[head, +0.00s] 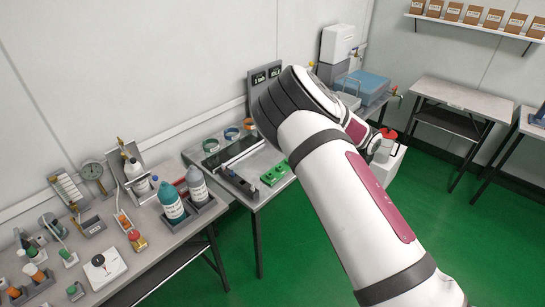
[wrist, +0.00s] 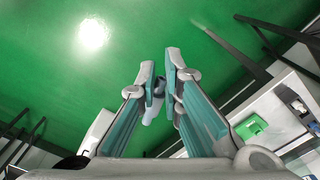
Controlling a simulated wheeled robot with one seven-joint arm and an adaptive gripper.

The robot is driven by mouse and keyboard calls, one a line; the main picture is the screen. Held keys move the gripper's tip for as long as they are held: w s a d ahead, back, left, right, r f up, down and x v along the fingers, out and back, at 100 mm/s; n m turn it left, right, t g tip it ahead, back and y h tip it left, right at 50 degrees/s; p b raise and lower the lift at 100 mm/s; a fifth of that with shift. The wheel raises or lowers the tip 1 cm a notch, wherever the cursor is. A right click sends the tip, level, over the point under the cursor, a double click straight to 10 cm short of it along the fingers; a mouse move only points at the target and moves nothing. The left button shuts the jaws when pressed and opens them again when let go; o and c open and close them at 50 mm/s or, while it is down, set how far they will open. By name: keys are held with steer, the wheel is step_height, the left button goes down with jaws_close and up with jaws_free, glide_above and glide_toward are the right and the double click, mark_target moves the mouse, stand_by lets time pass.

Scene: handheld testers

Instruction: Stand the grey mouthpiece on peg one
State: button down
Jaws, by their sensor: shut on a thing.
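In the wrist view my gripper (wrist: 161,75) has its two fingers close together, shut on a small grey piece (wrist: 152,108), which looks like the grey mouthpiece. It shows as a light tube with a dark part near the fingertips, and the fingers hide some of it. Green floor lies behind it, clear of any table. In the head view my arm hides the gripper and the piece. I cannot make out peg one for certain. A green block (head: 274,174) sits at the front of the middle table; a green block (wrist: 251,128) also shows in the wrist view at the right.
A dark narrow rack (head: 238,184) lies left of the green block. Bottles (head: 171,202) and testers crowd the left table (head: 150,245). A pale bin (head: 386,164) with a red part on top stands right of my arm. An emptier table (head: 462,96) stands at the right.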

steer(key=s+a+f+m+g+y+b, duration=0.1)
steer(key=s+a+f+m+b, duration=0.25)
steer(key=f, duration=0.55)
steer(key=s+a+f+m+y+b, duration=0.1)
steer(key=s+a+f+m+b, duration=0.25)
steer(key=f, duration=0.55)
steer(key=a+f+m+y+b, duration=0.2)
steer(key=a+m+y+b, duration=0.1)
steer(key=a+m, duration=0.3)
steer(key=w+a+r+m+t+y+b, duration=0.2)
steer(key=w+a+r+m+t+b, duration=0.1)
steer(key=w+r+m+t, duration=0.3)
steer(key=w+d+r+m+t+h+b, duration=0.25)
steer(key=w+d+m+t, duration=0.2)
steer(key=w, duration=0.25)
steer(key=w+d+r+m+t+h+b, duration=0.1)
steer(key=w+d+r+m+t+b, duration=0.25)
steer(key=w+m, duration=0.3)
steer(key=w+a+r+n+y, duration=0.2)
steer(key=w+a, duration=0.3)
steer(key=a, duration=0.4)
steer(key=w+a+r+n+t+y, duration=0.1)
steer(key=w+a+r+n+y, duration=0.2)
steer(key=a, duration=0.6)
steer(key=w+y, duration=0.2)
steer(key=w, duration=0.1)
steer(key=shift+w+a, duration=0.15)
steer(key=shift+w, duration=0.05)
